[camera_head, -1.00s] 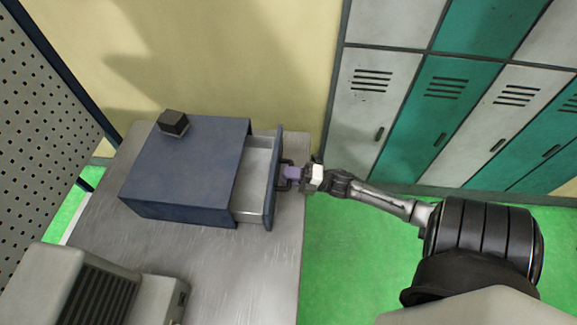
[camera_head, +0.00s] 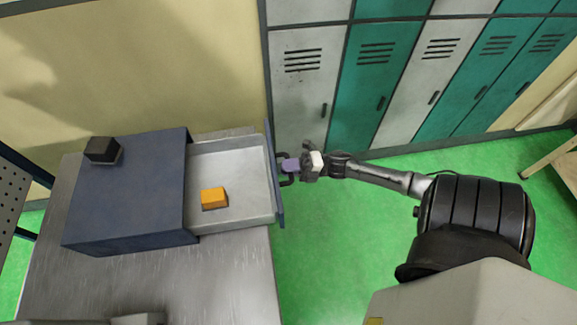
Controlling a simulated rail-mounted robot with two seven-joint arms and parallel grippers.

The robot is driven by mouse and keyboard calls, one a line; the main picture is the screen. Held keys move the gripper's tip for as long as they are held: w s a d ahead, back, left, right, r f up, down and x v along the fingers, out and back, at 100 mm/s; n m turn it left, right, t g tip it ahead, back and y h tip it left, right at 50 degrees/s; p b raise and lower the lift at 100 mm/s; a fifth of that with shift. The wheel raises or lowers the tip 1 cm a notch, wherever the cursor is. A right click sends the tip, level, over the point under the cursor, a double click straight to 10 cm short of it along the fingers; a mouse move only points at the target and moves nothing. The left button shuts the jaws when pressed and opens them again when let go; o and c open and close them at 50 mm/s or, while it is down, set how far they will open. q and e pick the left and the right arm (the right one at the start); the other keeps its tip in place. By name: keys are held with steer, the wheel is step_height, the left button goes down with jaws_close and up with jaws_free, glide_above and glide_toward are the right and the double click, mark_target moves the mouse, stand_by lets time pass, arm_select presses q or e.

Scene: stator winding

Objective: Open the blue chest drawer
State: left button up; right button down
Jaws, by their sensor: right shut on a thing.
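The blue chest (camera_head: 130,190) stands on a grey metal table. Its drawer (camera_head: 234,165) is pulled well out to the right, and its light grey inside shows. An orange block (camera_head: 214,198) lies in the drawer. The dark handle (camera_head: 287,181) is on the outer side of the drawer's blue front panel (camera_head: 276,180). My right gripper (camera_head: 291,167) is at this handle and shut on it, reaching in from the right. The fingertips are small and partly hidden at the handle. My left gripper is not in view.
A small black cube (camera_head: 103,150) sits on top of the chest. The grey table (camera_head: 150,285) ends just below the drawer front. Green and white lockers (camera_head: 375,75) line the back wall. Green floor (camera_head: 330,250) lies open to the right of the table.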

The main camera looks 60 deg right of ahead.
steer(key=c, duration=1.1)
jaws_free()
steer(key=shift+s, duration=0.1)
steer(key=b+v, duration=0.1)
steer(key=v, duration=1.2)
steer(key=shift+s+d, duration=0.2)
steer(key=shift+s, duration=0.05)
steer(key=shift+f, duration=0.1)
